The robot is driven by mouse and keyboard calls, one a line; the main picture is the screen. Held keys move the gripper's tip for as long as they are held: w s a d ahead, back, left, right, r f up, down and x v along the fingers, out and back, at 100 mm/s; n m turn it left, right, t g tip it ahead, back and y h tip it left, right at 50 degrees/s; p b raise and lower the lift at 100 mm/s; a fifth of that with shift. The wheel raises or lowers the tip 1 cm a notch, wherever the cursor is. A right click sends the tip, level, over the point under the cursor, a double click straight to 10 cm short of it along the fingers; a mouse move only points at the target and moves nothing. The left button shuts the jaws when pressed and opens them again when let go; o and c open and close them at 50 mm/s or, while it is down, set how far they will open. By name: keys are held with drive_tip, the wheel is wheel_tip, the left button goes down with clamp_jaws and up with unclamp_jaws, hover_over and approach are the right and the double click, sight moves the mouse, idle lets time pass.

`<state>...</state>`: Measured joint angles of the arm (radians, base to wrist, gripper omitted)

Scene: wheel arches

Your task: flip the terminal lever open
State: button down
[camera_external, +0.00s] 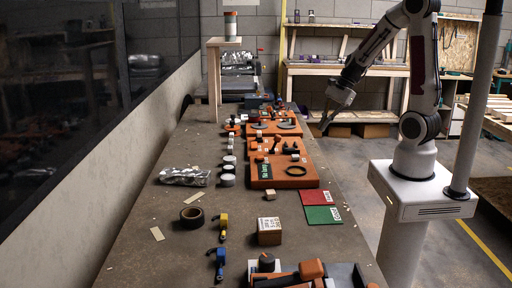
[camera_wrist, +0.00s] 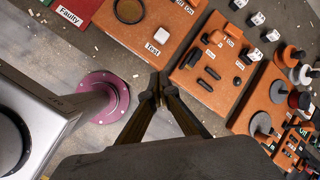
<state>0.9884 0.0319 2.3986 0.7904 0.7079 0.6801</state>
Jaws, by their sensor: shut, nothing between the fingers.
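My gripper (camera_external: 328,122) hangs in the air over the right edge of the long bench, at the end of my raised arm. In the wrist view my gripper (camera_wrist: 158,96) has its fingers together, with nothing between them and touching nothing. An orange board (camera_wrist: 207,75) carries orange and black lever-like parts (camera_wrist: 214,38) with white "On" labels, ahead and to the right of the fingertips. I cannot tell which part is the terminal lever or how it is set. In the external view the orange boards (camera_external: 283,181) lie along the bench, apart from my gripper.
A black ring (camera_wrist: 129,10) lies on the nearer board. Another board (camera_wrist: 262,105) carries discs. Red and green cards (camera_external: 318,197), a tape roll (camera_external: 192,217), a wooden block (camera_external: 270,232) and yellow and blue tools (camera_external: 222,224) are on the bench (camera_external: 160,262).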

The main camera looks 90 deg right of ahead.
sight(275, 144)
drive_tip(key=w+d+m+t+h, duration=0.1)
drive_tip(key=w+d+m, duration=0.2)
drive_tip(key=m, duration=0.6)
drive_tip(key=shift+d+r+m+t+h, duration=0.2)
drive_tip(key=shift+d+m+t+h, duration=0.15)
drive_tip(key=shift+d, duration=0.8)
drive_tip(key=shift+w, duration=0.1)
drive_tip(key=shift+f, duration=0.1)
drive_tip(key=shift+x, duration=4.85)
drive_tip(key=shift+w, duration=0.25)
drive_tip(key=shift+w+r, duration=0.35)
drive_tip(key=shift+w, duration=0.5)
drive_tip(key=shift+w+r, duration=0.35)
drive_tip(key=shift+w, duration=0.45)
